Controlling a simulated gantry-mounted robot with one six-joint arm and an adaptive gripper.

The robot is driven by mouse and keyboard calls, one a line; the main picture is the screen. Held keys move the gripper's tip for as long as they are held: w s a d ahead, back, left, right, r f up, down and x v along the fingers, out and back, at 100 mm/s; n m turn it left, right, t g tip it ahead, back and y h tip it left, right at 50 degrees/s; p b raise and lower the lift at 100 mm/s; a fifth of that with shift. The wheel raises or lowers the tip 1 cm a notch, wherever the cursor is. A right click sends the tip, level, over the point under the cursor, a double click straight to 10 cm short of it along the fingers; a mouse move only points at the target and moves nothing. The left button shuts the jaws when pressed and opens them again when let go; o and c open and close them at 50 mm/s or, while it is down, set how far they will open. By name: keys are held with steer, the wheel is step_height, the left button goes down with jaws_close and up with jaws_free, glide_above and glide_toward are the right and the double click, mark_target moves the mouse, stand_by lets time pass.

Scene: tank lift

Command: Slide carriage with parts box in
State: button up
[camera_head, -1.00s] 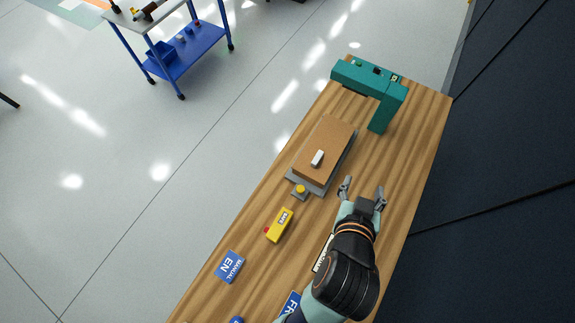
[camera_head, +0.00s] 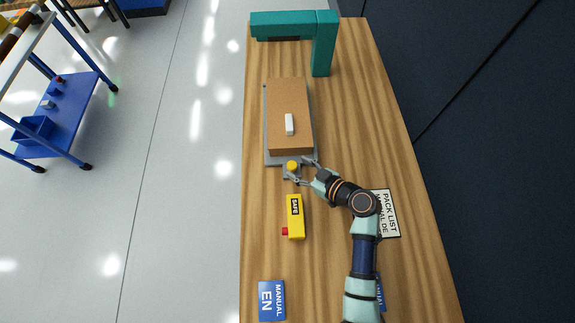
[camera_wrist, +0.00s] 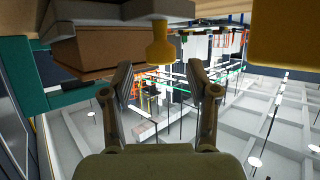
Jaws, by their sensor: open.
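The brown parts box (camera_head: 290,95) sits on the flat grey carriage (camera_head: 268,158) on the wooden table, with a small white block on the box. A yellow knob (camera_head: 292,166) stands at the carriage's near end. The teal frame (camera_head: 322,55) stands beyond the carriage's far end. My gripper (camera_head: 303,171) is open and empty, just right of the knob, its fingers pointing left toward it. In the wrist view the knob (camera_wrist: 160,45) appears ahead of the gap between the open fingers (camera_wrist: 160,80). I cannot tell whether a finger touches it.
A yellow device (camera_head: 295,218) with a red button lies just nearer than the knob. A blue manual (camera_head: 271,300) lies at the near left, and a pack list sheet (camera_head: 391,212) lies beside my arm. The table right of the box is clear. A blue cart (camera_head: 60,115) stands left.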

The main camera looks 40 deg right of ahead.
mark_target(293, 166)
steer(key=x, duration=0.3)
steer(key=shift+w+f, duration=0.15)
steer(key=shift+w, duration=0.15)
jaws_close()
